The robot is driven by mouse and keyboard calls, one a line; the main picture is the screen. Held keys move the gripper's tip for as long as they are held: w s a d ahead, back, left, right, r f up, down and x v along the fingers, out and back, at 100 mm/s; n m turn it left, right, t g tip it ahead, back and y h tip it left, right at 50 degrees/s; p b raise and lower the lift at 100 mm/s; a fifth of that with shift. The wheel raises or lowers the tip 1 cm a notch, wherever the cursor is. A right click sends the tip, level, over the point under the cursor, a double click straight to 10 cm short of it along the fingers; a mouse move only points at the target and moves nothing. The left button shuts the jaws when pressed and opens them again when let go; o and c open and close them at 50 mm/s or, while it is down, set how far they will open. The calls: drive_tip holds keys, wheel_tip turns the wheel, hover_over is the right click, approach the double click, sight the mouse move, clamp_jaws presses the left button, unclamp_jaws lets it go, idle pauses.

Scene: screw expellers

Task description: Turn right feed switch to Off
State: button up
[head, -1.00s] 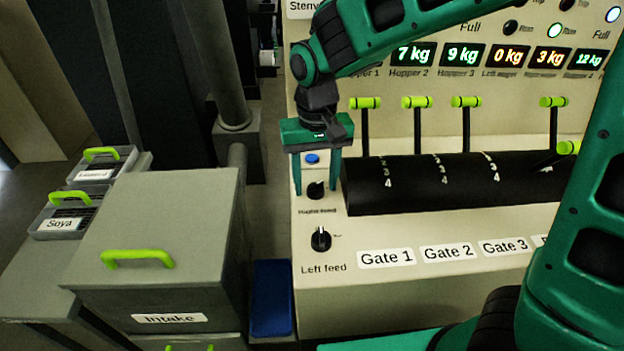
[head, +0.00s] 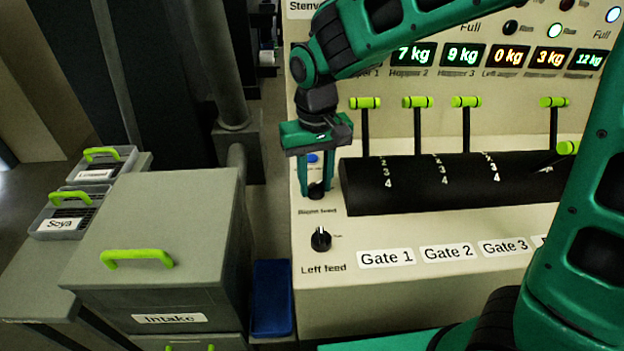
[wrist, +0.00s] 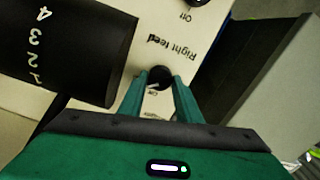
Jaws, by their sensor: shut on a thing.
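The right feed switch (head: 316,191) is a small black round knob on the cream panel, above the left feed switch. In the wrist view the same knob (wrist: 160,76) sits between my two fingertips, beside the upside-down "Right feed" label (wrist: 172,48). My green gripper (head: 317,188) points down over it and is shut on the knob.
The left feed switch (head: 320,240) is just below. A black cylinder (head: 440,183) with gate numbers lies close to the right of my gripper, with green-tipped levers behind it. A grey Intake bin (head: 155,230) stands to the left. A blue object (head: 271,298) lies between bin and panel.

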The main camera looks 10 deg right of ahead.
sight(316, 183)
drive_tip(key=n, duration=0.6)
drive_tip(key=shift+d+n, duration=0.1)
drive_tip(key=shift+n, duration=2.2)
drive_tip(key=shift+w, duration=0.1)
drive_tip(key=o, duration=1.1)
drive_tip(key=shift+c, duration=0.2)
wheel_tip(316, 183, up, 11)
drive_tip(key=shift+f, duration=0.15)
